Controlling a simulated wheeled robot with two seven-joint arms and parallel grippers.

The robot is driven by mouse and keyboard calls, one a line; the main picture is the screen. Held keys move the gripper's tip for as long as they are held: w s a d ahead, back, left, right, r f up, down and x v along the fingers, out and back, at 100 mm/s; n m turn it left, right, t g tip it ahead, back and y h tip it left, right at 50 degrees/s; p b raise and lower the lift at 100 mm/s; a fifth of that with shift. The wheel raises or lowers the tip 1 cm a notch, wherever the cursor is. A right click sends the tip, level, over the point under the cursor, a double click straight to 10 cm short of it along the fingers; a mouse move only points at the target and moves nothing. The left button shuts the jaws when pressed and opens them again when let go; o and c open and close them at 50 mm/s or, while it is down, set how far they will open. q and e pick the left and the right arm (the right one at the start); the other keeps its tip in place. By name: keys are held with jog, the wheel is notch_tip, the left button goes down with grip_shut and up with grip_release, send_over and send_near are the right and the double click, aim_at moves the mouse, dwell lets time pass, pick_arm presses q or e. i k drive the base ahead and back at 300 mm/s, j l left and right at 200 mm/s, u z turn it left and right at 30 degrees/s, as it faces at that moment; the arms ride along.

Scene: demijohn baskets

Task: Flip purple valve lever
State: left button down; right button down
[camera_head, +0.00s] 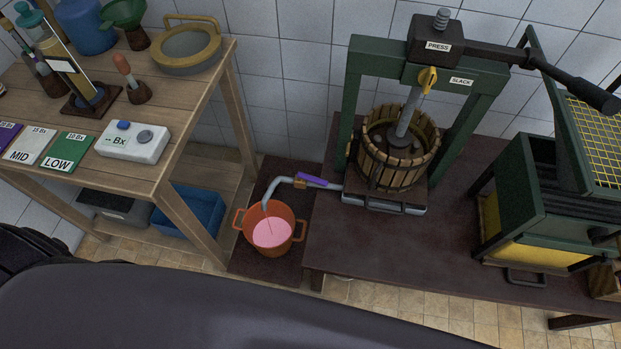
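The purple valve lever (312,181) sits on top of a small brass valve (300,184) in the grey spout pipe (275,187). It points right, roughly along the pipe toward the press. The pipe bends down over an orange bucket (284,249) with two handles. Pink liquid (272,233) is in the bucket, and a thin line shows between the spout mouth and the liquid. Neither of my grippers is in view, so nothing of mine touches the lever.
The basket press (400,150) stands right of the valve on a dark table (400,250). A wooden bench (195,105) with a meter (132,142) and cards is at left. A green and yellow machine (535,205) is at right. Space above the lever looks clear.

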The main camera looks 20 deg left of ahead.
aim_at(301, 176)
jog(key=k+l, duration=1)
jog(key=k, duration=0.15)
